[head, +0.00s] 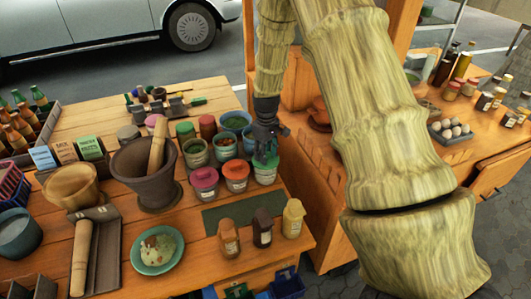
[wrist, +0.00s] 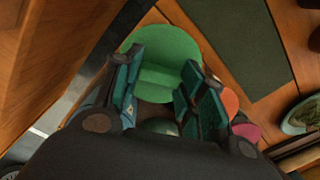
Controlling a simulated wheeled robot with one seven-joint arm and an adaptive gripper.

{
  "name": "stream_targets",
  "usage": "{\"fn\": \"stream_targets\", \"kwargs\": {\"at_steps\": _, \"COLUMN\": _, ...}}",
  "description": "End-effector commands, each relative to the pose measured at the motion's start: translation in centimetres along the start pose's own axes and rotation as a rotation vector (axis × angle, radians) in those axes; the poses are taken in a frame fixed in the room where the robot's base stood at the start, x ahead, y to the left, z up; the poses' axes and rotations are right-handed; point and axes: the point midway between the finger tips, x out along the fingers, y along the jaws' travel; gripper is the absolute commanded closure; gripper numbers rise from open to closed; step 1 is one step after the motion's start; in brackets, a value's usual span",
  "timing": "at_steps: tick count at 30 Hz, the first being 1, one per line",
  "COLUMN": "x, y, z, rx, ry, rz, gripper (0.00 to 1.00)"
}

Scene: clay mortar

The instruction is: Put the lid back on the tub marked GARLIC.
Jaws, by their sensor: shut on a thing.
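My gripper (head: 265,148) points down over the front row of tubs. It is shut on a green lid (head: 266,163), whose raised grip lies between the fingers (wrist: 161,78) in the wrist view. The round green lid (wrist: 178,42) shows there beyond the fingertips. A pale tub (head: 265,176) stands directly under the lid in the head view. The lid is at its rim; I cannot tell whether it is fully seated. The tub's label is too small to read, so I cannot confirm GARLIC. The fingers hide part of the lid.
Tubs with a pink lid (head: 205,178) and an orange lid (head: 236,170) stand close to the left. Several more tubs, including an open one (head: 224,146), stand behind. A dark green mat (head: 238,212) and three small bottles (head: 263,228) lie in front. A mortar (head: 146,178) stands left.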

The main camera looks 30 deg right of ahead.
Motion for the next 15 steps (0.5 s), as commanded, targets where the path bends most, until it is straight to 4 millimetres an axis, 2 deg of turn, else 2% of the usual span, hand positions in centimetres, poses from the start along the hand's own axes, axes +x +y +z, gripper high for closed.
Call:
{"fn": "stream_targets", "kwargs": {"at_steps": 4, "x": 0.00, "y": -0.01, "z": 0.00, "rx": 0.000, "ry": 0.000, "rz": 0.000, "gripper": 0.76}}
{"fn": "stream_targets", "kwargs": {"at_steps": 5, "x": 0.00, "y": -0.01, "z": 0.00, "rx": 0.000, "ry": 0.000, "rz": 0.000, "gripper": 0.56}}
{"fn": "stream_targets", "kwargs": {"at_steps": 8, "x": 0.00, "y": -0.01, "z": 0.00, "rx": 0.000, "ry": 0.000, "rz": 0.000, "gripper": 0.38}}
{"fn": "stream_targets", "kwargs": {"at_steps": 9, "x": 0.00, "y": -0.01, "z": 0.00, "rx": 0.000, "ry": 0.000, "rz": 0.000, "gripper": 0.35}}
{"fn": "stream_targets", "kwargs": {"at_steps": 15, "x": 0.00, "y": -0.01, "z": 0.00, "rx": 0.000, "ry": 0.000, "rz": 0.000, "gripper": 0.35}}
